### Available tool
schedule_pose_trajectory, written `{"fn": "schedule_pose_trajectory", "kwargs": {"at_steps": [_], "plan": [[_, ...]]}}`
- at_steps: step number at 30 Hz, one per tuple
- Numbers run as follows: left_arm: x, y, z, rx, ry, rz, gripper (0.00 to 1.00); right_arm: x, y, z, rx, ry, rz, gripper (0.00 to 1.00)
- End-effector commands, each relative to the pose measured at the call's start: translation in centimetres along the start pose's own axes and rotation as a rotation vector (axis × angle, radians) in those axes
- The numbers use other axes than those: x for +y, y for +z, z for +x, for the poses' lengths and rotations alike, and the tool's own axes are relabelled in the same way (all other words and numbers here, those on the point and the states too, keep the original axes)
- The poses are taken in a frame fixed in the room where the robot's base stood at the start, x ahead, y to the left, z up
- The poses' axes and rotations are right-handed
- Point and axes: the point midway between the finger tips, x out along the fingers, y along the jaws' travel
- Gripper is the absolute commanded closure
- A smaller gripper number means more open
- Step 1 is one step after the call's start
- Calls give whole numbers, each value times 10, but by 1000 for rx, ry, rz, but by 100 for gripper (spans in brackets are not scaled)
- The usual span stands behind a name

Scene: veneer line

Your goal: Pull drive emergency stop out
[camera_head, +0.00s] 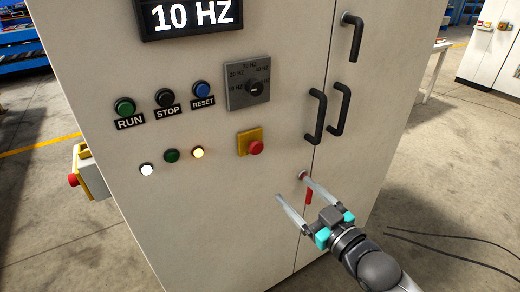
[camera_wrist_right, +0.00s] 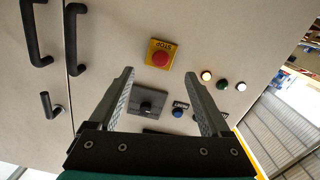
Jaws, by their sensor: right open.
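The drive emergency stop (camera_head: 256,147) is a red mushroom button on a yellow square plate (camera_head: 243,137) on the pale cabinet door. In the right wrist view the red button (camera_wrist_right: 160,60) shows just past the fingertips, roughly centred between them. My right gripper (camera_head: 291,187) is open and empty, below and right of the button in the head view, apart from it. Its fingers also show spread in the right wrist view (camera_wrist_right: 159,76). Whether the button is pressed in or out I cannot tell. My left gripper is not in view.
Above the stop is a grey rotary selector (camera_head: 248,82). RUN, STOP and RESET buttons (camera_head: 164,97) and small lamps (camera_head: 172,155) are to the left. Black door handles (camera_head: 339,108) stick out at right. Another red button (camera_head: 73,180) sits on a yellow side box. The display (camera_head: 192,16) reads 10 HZ.

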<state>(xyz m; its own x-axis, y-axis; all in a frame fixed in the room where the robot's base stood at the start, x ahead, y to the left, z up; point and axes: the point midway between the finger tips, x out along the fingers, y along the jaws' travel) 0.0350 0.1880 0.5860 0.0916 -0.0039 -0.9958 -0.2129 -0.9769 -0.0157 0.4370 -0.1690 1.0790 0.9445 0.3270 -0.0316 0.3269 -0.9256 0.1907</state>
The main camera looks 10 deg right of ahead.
Motion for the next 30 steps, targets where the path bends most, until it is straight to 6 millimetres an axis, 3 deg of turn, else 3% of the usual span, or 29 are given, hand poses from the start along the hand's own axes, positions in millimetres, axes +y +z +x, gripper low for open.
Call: {"fn": "schedule_pose_trajectory", "kwargs": {"at_steps": [3,10,30], "plan": [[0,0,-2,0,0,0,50,-2,-18,0,33,-11,-5,19],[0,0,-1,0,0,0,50,-2,-20,17,39,-11,-4,19],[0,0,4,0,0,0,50,-3,-22,115,36,-10,-4,19]]}}
